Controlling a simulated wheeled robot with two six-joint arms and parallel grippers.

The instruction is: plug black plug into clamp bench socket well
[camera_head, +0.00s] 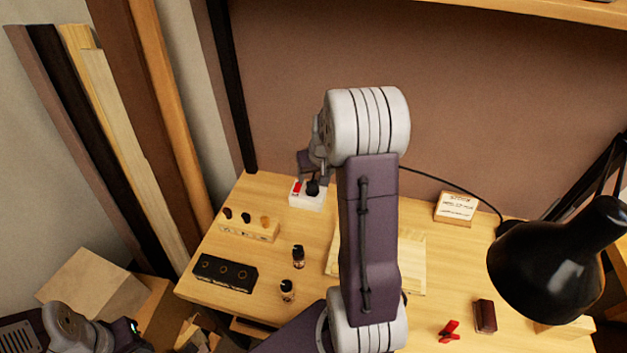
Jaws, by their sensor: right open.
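A small white socket box (306,202) with a red switch (297,187) stands near the back left of the bench. A black plug (313,188) shows at its top right. I cannot tell whether it is seated or only resting there. My right gripper (318,176) is open, just above the plug. Its fingers are small and partly overlap the plug, so contact is unclear. My right arm hides the area right of the box. Part of my left arm shows at the lower left, with no gripper fingers visible.
A black lamp (555,265) stands at right; a black cord (450,182) runs from its side behind my arm. A wooden block with pegs (250,231), a black holder (225,273) and small bottles (298,257) lie at left. A red clamp (449,331) lies in front.

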